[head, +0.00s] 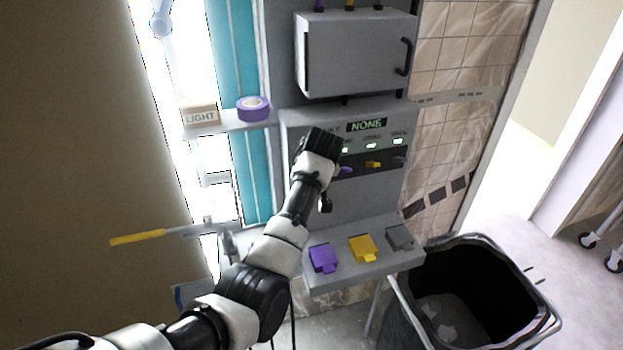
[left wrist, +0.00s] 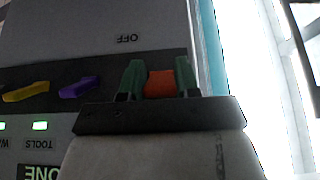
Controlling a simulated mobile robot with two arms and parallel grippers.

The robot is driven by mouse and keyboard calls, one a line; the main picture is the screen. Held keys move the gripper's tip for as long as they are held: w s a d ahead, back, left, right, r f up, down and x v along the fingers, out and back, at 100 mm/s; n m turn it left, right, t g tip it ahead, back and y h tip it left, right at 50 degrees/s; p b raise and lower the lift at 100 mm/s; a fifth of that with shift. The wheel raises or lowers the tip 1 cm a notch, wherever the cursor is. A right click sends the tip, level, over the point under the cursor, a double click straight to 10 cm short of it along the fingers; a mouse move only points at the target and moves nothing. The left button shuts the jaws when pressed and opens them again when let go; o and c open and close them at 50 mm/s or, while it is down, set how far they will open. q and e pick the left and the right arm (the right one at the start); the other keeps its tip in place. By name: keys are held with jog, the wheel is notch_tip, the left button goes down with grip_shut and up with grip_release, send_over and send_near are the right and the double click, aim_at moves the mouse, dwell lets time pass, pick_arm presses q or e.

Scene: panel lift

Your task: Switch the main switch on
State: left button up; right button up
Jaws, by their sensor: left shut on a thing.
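In the left wrist view an orange-red switch handle (left wrist: 160,84) sits between the two green fingertips of my left gripper (left wrist: 158,78), which is shut on it. An upside-down OFF label (left wrist: 128,39) is on the grey panel just beyond the handle. In the head view my left gripper (head: 320,142) is up against the left part of the control panel (head: 350,205) and hides the switch there. My right gripper is not in view.
Beside the gripper are purple, yellow and grey levers (head: 373,164) under lit green lamps and a NONE display (head: 366,125). A grey cabinet (head: 350,55) is above. Purple, yellow and grey blocks (head: 362,247) lie on the ledge below. A black bin (head: 470,290) stands right.

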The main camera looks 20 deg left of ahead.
pick_arm(q)
jog(key=o, duration=0.9)
jog(key=b+v, duration=0.3)
jog(key=v, duration=0.7)
jog(key=shift+s+d+r, duration=0.1)
jog(key=shift+s+r, duration=0.05)
jog(key=shift+r, duration=0.2)
